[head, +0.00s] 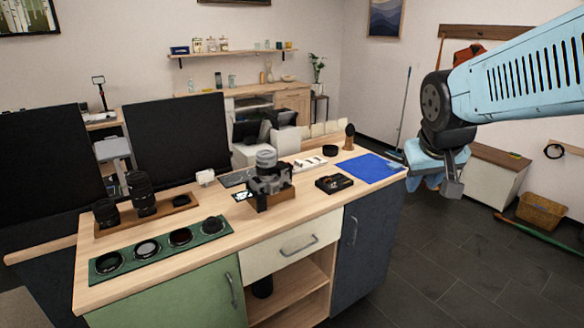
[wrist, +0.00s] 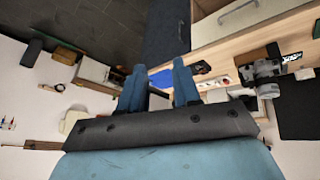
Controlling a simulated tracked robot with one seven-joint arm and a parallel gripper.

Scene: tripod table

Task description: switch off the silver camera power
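The silver camera (head: 270,184) stands on the wooden worktop near its middle, with a grey cylindrical part on top and a dark part at its front. Its power switch is too small to make out. The camera also shows at the right of the wrist view (wrist: 266,70), upside down. My gripper (head: 450,184) hangs in the air beyond the right end of the worktop, well apart from the camera. In the wrist view its two blue fingers (wrist: 158,84) stand apart with nothing between them.
A black device (head: 334,183) and a blue mat (head: 366,167) lie right of the camera. A green tray (head: 162,247) of round lens items and tall black lenses (head: 141,192) stand left. Large dark panels (head: 176,140) rise behind. Open floor lies at right.

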